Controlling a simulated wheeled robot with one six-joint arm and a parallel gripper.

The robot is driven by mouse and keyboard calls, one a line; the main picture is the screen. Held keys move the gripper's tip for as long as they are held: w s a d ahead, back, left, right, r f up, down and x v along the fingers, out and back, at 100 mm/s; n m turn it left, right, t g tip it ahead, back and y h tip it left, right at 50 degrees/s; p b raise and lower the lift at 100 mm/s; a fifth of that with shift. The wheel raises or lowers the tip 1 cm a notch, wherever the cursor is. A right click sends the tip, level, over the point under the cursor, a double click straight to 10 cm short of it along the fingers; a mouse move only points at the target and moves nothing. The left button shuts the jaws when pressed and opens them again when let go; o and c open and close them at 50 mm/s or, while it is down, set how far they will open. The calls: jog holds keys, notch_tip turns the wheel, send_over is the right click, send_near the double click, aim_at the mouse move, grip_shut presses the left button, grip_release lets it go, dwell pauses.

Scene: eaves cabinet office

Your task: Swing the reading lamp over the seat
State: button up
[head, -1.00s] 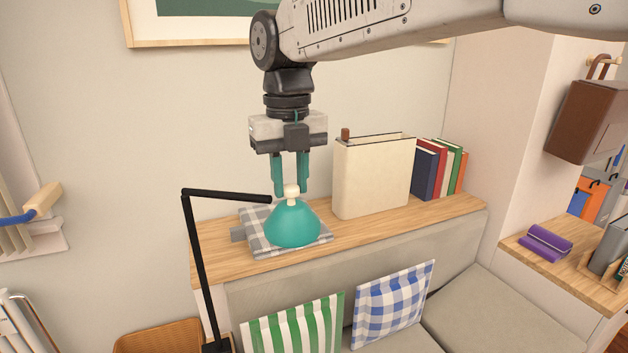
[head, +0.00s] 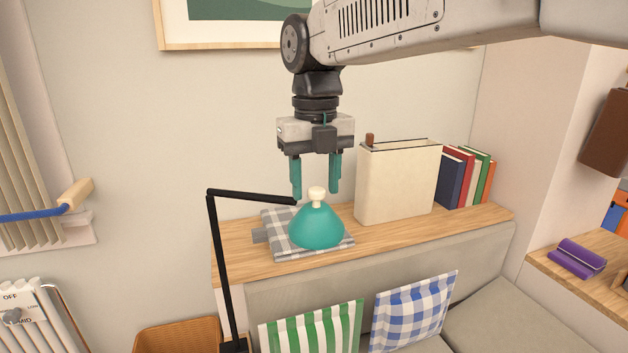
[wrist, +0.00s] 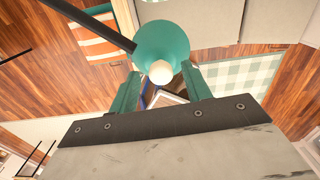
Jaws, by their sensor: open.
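The reading lamp has a black post and arm (head: 252,196) and a teal cone shade (head: 317,230) with a cream knob (head: 317,195) on top. In the head view the shade appears in front of the wooden ledge, and its arm points right from the post. My gripper (head: 317,190) points down with its teal fingers open, just above the knob. In the wrist view the knob (wrist: 161,72) shows between and just beyond the fingertips, with the shade (wrist: 160,45) behind it. The fingers do not appear to touch the knob. The seat cushion (head: 500,322) is at the lower right.
A grey checked cloth (head: 280,222) lies on the ledge (head: 236,262) behind the shade. A cream box file (head: 398,185) and several books (head: 463,178) stand to the right. Striped (head: 315,330) and blue checked (head: 415,308) pillows lean on the seat back.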

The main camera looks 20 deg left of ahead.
notch_tip(320, 180, up, 8)
jog(key=shift+f, duration=0.1)
dwell(0.4)
